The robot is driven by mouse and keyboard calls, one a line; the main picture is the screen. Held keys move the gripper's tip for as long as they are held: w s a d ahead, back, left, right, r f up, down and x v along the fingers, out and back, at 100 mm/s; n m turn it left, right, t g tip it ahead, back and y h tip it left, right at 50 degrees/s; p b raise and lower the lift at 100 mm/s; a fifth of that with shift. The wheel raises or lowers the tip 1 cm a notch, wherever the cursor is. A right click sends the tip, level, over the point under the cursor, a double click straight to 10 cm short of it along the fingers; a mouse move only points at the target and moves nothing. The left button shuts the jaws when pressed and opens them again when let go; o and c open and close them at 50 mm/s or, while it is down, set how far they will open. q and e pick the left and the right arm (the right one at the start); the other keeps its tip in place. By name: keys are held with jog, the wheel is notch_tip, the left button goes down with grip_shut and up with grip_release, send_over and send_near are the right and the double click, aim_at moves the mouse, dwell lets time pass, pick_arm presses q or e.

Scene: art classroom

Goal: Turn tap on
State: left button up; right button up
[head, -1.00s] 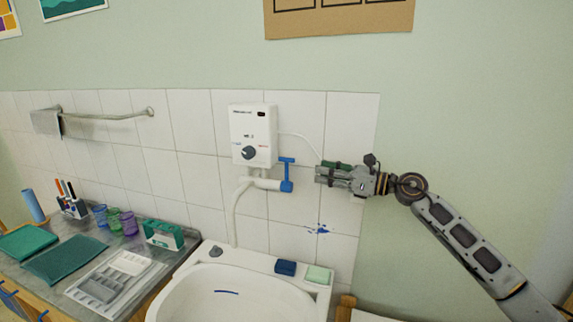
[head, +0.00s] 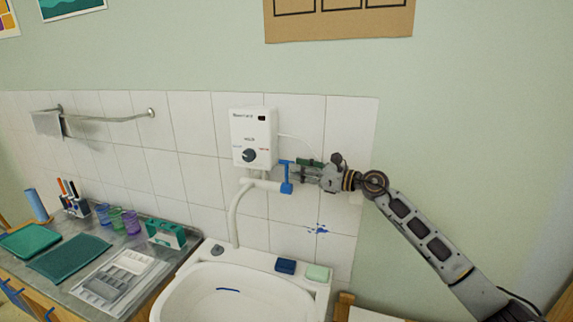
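The tap is a white pipe fitting with a blue T-shaped handle (head: 286,176) under the white water heater box (head: 253,137) on the tiled wall. A white spout pipe (head: 236,212) curves down from it to the sink (head: 232,292). No water stream shows. My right gripper (head: 299,171) points left at the handle, with its fingertips right beside the handle's upright part. The fingers appear apart, one above the other; whether they touch the handle I cannot tell. My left gripper is not in view.
A blue soap block (head: 286,266) and a pale green one (head: 317,272) lie on the sink's back ledge. The counter at left holds cups (head: 116,219), a green box (head: 166,234) and trays. A towel rail (head: 108,117) is on the wall. Space right of the sink is open wall.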

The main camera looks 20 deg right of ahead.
aim_at(287, 164)
jog(key=shift+p+x, duration=0.7)
jog(key=shift+x, duration=1.75)
grip_shut()
